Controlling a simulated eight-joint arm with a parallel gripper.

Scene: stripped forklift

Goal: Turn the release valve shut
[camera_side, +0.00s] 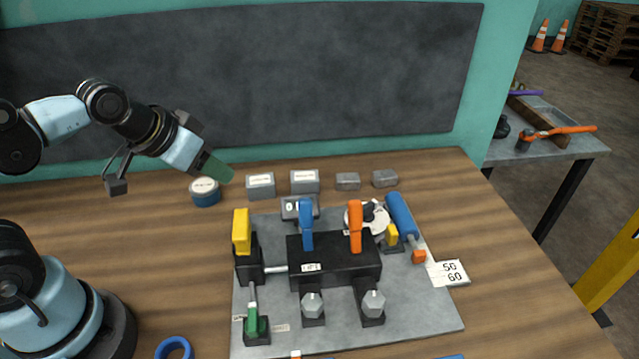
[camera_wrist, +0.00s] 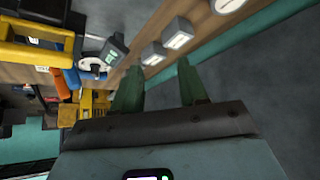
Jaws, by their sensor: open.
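A grey plate (camera_side: 415,312) on the wooden bench carries a black valve block (camera_side: 335,262) with an upright blue lever (camera_side: 306,225) and an upright orange lever (camera_side: 355,228). A green knob (camera_side: 252,322) on a black base stands at the plate's front left, beside small labels too small to read. A yellow handle (camera_side: 241,232) stands behind it and also shows in the wrist view (camera_wrist: 30,50). I cannot tell for certain which part is the release valve. My gripper (camera_side: 216,168), with green fingers, is open and empty, up and left of the plate; its fingers show apart in the wrist view (camera_wrist: 158,85).
A blue-sided round tin (camera_side: 205,192) stands below my gripper, with several grey boxes (camera_side: 304,181) to its right. A round gauge (camera_side: 372,219), blue cylinder (camera_side: 401,216) and 50/60 card (camera_side: 449,273) are at the right. The bench's left middle is clear.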

